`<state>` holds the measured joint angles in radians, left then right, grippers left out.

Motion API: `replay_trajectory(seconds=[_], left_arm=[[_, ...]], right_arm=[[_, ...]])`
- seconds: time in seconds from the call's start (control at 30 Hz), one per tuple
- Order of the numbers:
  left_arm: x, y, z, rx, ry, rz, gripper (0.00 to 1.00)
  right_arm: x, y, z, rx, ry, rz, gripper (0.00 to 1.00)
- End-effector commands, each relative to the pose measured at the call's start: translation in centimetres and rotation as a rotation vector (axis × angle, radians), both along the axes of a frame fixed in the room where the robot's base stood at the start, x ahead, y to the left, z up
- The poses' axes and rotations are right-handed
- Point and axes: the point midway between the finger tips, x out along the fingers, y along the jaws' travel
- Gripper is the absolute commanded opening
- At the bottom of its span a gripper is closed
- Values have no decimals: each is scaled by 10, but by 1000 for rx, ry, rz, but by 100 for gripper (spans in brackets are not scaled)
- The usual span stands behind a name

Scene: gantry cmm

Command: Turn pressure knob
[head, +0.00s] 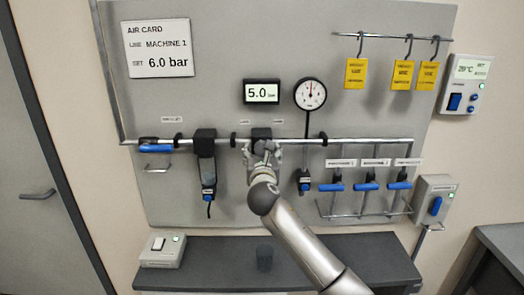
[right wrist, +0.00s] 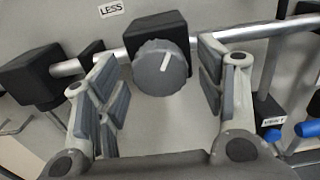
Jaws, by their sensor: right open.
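The pressure knob (right wrist: 160,70) is a grey ribbed disc on a black block on the pipe. Its white pointer mark points up and slightly right. My right gripper (head: 262,150) is in front of the black regulator block (head: 261,132) and hides the knob in the head view. In the right wrist view its fingers are open, one on each side of the knob, with gaps between pads and knob. The digital display (head: 262,93) reads 5.0 bar. The air card (head: 157,50) reads Machine 1, set 6.0 bar. My left gripper is not in view.
A round gauge (head: 310,94) stands above the pipe. A black filter unit (head: 206,165) hangs left of my gripper. Blue-handled valves (head: 366,186) are at the right, and another blue lever (head: 155,147) at the left. Yellow tags (head: 402,75) hang above. A dark bench (head: 220,250) is below.

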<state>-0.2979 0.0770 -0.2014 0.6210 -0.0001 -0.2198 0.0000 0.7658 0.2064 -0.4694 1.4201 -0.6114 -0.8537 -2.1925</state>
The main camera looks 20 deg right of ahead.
Motion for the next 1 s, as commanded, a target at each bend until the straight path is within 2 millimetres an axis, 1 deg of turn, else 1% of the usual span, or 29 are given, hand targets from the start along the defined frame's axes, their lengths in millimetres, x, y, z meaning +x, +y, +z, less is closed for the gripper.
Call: replay_trajectory(seconds=[0.3, 0.33, 0.67, 0.7, 1.0], left_arm=[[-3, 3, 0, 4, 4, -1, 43], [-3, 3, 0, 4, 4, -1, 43], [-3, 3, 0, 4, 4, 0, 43], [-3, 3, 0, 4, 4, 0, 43], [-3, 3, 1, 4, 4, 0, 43]], right_arm=[[2, -1, 0, 0, 0, 0, 63], [2, -1, 0, 0, 0, 0, 62], [2, -1, 0, -1, 0, 0, 20], [2, -1, 0, -1, 0, 0, 18], [2, 0, 0, 43, -12, 1, 18]])
